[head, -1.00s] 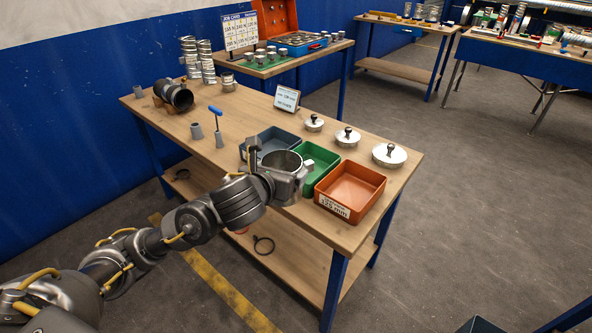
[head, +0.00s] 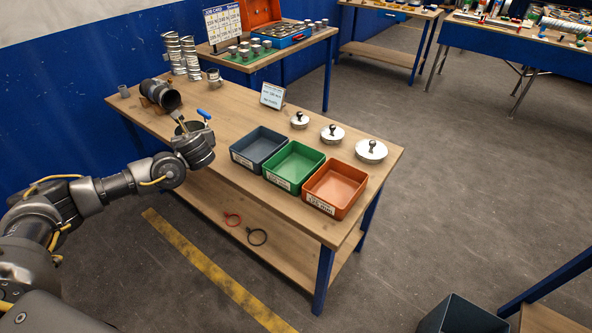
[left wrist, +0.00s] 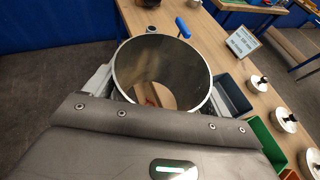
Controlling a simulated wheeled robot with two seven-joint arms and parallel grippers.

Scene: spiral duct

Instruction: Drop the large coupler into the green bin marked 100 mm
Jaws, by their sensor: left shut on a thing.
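My left gripper (head: 188,138) is shut on the large coupler, a wide, open metal ring (left wrist: 162,75) that fills the middle of the left wrist view. In the head view the coupler (head: 196,150) is held at the table's front edge, left of the bins, partly hidden by the gripper. The green bin (head: 293,167) stands between the blue-grey bin (head: 259,148) and the orange bin (head: 335,188); it looks empty. Its front label is too small to read. The green bin also shows in the left wrist view (left wrist: 268,143). My right gripper is not in view.
A dark duct piece (head: 160,95) lies on a wooden cradle behind the coupler, and a blue-handled tool (head: 204,114) stands close by. Several lidded metal caps (head: 371,150) and a small sign (head: 272,95) stand behind the bins. Rings lie on the lower shelf (head: 257,237).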

